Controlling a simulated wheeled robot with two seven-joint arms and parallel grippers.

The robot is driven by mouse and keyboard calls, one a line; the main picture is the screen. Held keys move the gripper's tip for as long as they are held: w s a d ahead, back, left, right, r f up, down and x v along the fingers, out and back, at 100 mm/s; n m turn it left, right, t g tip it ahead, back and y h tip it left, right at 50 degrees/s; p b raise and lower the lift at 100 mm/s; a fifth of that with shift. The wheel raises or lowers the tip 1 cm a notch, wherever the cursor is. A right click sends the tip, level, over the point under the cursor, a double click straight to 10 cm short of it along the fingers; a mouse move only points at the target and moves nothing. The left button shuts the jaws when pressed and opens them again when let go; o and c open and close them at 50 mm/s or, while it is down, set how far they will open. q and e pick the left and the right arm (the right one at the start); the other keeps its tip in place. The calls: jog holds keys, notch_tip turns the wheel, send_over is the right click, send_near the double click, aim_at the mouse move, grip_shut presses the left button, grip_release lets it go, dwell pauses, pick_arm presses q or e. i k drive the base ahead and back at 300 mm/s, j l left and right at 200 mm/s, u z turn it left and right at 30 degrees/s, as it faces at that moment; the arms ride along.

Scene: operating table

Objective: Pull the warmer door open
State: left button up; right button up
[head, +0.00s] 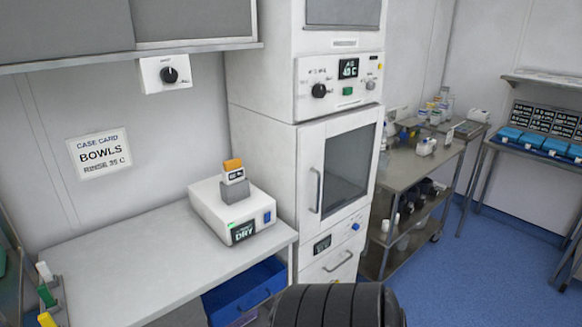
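The warmer is a tall white cabinet (262,130) in the middle of the head view. Its door (308,150) has a dark glass window (347,160) and a vertical grey bar handle (317,190) on its left side. The door looks shut, flush with the cabinet front. Above it is a control panel (336,88) with a dark knob, a lit display and a green button. Neither of my grippers shows. A black ribbed part of mine at the bottom edge covers some of the area below the cabinet.
A white counter (130,265) at the left carries a white box device (232,208) with an orange-topped block. A blue bin (245,292) sits below the counter. A lower drawer (330,265) is under the door. A steel cart (420,170) stands close right. Blue floor (490,270) is open at right.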

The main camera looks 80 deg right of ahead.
aim_at(312, 138)
jog(key=z, duration=2.8)
